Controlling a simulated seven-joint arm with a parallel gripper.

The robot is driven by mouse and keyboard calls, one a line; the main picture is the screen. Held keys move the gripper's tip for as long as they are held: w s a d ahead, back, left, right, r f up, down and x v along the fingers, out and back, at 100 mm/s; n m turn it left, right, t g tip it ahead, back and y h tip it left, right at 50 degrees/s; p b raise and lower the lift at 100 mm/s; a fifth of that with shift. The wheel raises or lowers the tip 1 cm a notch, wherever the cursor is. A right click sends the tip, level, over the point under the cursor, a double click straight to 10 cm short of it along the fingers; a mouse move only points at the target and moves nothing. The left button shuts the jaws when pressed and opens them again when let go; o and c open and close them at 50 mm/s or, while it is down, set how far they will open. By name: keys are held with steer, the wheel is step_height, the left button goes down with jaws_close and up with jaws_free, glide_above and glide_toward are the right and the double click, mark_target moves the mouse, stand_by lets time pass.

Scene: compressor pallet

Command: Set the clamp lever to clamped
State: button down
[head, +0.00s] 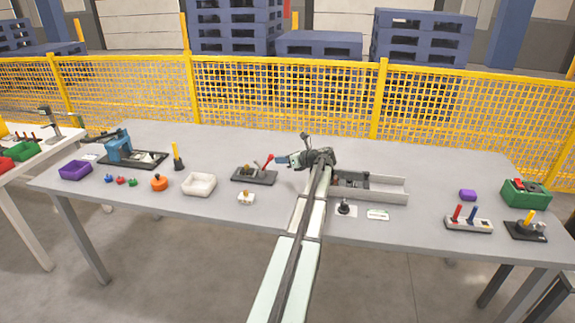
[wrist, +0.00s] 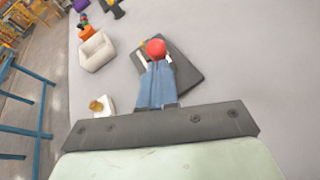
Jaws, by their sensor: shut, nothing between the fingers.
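The clamp (head: 252,176) appears as a dark base plate with small metal parts and a lever (head: 267,162) with a red end, at the table's middle. The lever leans up to the right in the head view. In the wrist view the lever's red knob (wrist: 155,48) is right at the fingertips, with the dark base plate (wrist: 182,75) beneath and to the right. My gripper (head: 279,160) is shut, just right of the red end; it also shows in the wrist view (wrist: 157,68). I cannot tell whether it touches the knob. The fingers hide the lever's lower part.
A white bin (head: 199,184) and a small white block with a brass-coloured top (head: 246,198) lie to the left and front. A grey tray (head: 390,190) stands right of my arm. Switch boxes (head: 468,225) are farther right. A yellow mesh fence (head: 330,95) runs behind the table.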

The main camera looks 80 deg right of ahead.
steer(key=shift+w+d+r, duration=0.1)
steer(key=shift+w+r, duration=0.1)
steer(key=shift+w, duration=0.05)
stand_by(0.3)
steer(key=shift+w+r+g, duration=0.2)
steer(key=shift+g, duration=0.1)
steer(key=shift+w+r+g, duration=0.2)
steer(key=shift+w+g, duration=0.05)
steer(key=shift+g, duration=0.05)
steer(key=shift+w+r+n+g, duration=0.3)
steer(key=w+r+n+g+y, duration=0.1)
steer(key=w+r+g, duration=0.1)
steer(key=w+g, duration=0.5)
steer(key=shift+w+g, duration=0.4)
steer(key=shift+w, duration=0.55)
steer(key=shift+r, duration=0.1)
